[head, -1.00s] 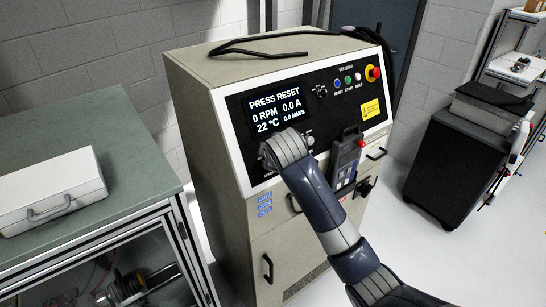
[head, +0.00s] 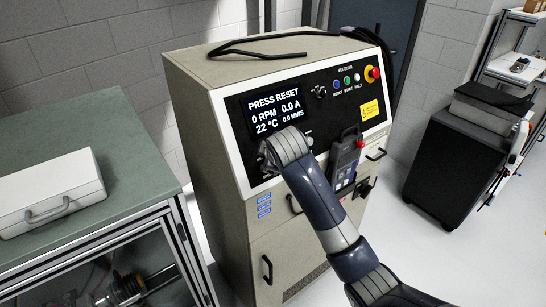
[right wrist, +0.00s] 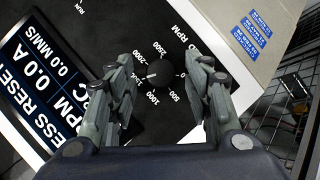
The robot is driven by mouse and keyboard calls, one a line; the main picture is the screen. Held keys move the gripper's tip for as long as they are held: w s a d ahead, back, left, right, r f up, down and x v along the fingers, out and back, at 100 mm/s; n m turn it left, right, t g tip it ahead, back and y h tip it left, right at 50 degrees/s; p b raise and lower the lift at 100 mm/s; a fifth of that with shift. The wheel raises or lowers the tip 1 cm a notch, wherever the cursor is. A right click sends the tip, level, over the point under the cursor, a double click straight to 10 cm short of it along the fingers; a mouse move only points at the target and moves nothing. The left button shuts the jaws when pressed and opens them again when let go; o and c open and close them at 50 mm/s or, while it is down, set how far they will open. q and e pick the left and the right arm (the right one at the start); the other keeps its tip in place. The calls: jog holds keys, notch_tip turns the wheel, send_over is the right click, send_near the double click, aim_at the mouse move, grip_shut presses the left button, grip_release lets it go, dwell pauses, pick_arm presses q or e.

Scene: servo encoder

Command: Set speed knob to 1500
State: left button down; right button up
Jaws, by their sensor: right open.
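The black speed knob (right wrist: 160,74) sits on the dark panel in the right wrist view, ringed by white RPM numbers from 500 to 2500. A small white mark on its left side points roughly toward the 1500 label, which a finger partly covers. My right gripper (right wrist: 165,68) is open, with one finger on each side of the knob and a visible gap to each. In the head view my right wrist (head: 287,146) hides the knob. The display (head: 276,110) reads PRESS RESET, 0 RPM, 0.0 A and 22 °C. My left gripper is not in view.
Small buttons (head: 347,81) and a red emergency stop (head: 374,73) are at the panel's upper right. A handheld pendant (head: 346,160) hangs right of my wrist. A green-topped bench (head: 130,130) with a white case (head: 50,190) stands left. A black cable (head: 265,50) lies on the cabinet.

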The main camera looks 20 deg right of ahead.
jog(key=v, duration=1.2)
